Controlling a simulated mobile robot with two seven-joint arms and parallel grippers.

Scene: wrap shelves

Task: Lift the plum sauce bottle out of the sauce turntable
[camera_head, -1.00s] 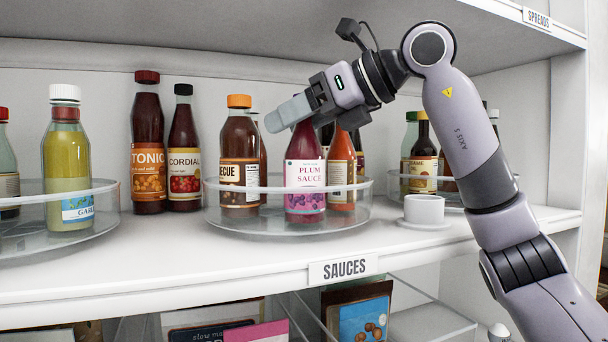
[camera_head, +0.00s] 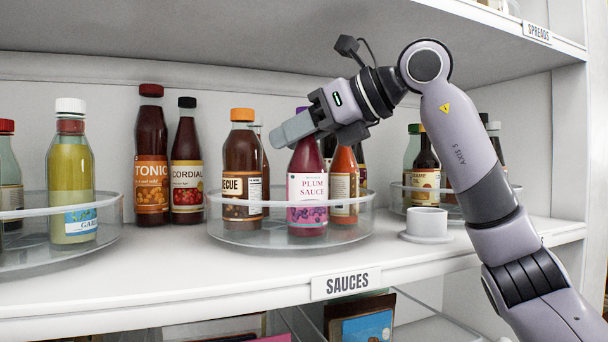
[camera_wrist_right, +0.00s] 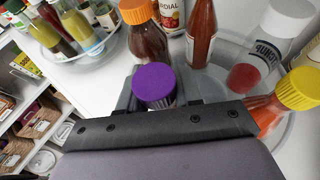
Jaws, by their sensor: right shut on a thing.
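The plum sauce bottle (camera_head: 307,192) stands upright in the clear sauce turntable (camera_head: 236,233), at its front, its base low behind the clear rim. It has dark sauce and a pink and white label. In the right wrist view the purple cap (camera_wrist_right: 154,86) shows between the fingers. My left gripper is not in view.
In the turntable, a barbecue bottle (camera_head: 242,170) stands left of the plum sauce and an orange-red sauce bottle (camera_head: 345,186) close at its right. Tonic (camera_head: 151,150) and cordial (camera_head: 186,165) bottles stand behind left. A white cup (camera_head: 427,221) stands right. The upper shelf (camera_head: 230,35) is overhead.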

